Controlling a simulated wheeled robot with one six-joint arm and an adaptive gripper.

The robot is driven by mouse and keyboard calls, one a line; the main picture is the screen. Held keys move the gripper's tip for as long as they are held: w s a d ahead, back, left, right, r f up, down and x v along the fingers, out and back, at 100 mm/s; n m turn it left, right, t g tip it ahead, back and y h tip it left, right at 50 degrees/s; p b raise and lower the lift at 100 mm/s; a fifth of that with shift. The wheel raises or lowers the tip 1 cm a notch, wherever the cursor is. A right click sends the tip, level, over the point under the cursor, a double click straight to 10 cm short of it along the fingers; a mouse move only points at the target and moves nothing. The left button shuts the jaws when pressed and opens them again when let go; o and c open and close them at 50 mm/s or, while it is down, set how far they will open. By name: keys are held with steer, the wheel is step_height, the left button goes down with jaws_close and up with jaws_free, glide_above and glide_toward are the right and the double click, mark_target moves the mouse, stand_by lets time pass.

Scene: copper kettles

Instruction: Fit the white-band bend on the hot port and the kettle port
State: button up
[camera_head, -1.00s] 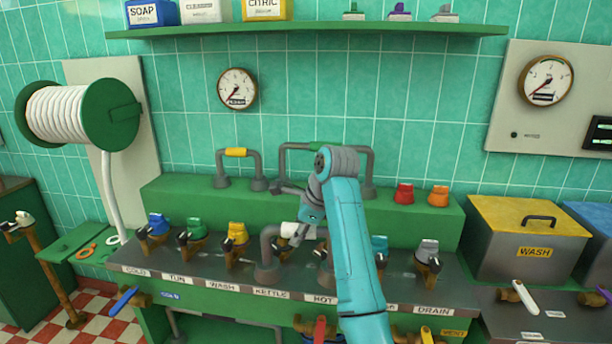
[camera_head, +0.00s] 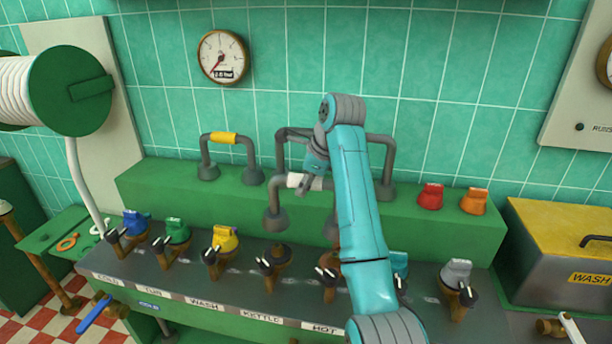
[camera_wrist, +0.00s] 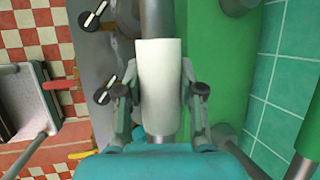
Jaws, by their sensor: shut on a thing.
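The white-band bend is a grey U-shaped pipe with a white band (camera_head: 296,180) on its crossbar. My gripper (camera_head: 312,182) is shut on that band; the wrist view shows a finger on each side of the white band (camera_wrist: 160,90). The bend's left leg hangs down to a flanged foot (camera_head: 276,220) in front of the green step. Its right leg is partly hidden by my arm. The feet look apart from the ports. The kettle valve (camera_head: 272,260) and the hot valve (camera_head: 328,268) stand on the dark panel below, above the KETTLE label (camera_head: 262,319) and HOT label (camera_head: 325,328).
A yellow-band bend (camera_head: 224,138) and another grey bend (camera_head: 385,165) stand on the green step (camera_head: 150,185). Red (camera_head: 430,196) and orange (camera_head: 474,201) caps sit at its right. Several coloured valves line the panel, including the yellow one (camera_head: 224,240) left of kettle.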

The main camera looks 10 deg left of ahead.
step_height(320, 180, down, 10)
stand_by(0.7)
steer(key=shift+s+f, duration=0.1)
steer(key=shift+f, duration=0.55)
stand_by(0.9)
steer(key=o, duration=1.1)
steer(key=shift+o, duration=0.2)
steer(key=shift+f, duration=0.15)
steer(key=v, duration=1.2)
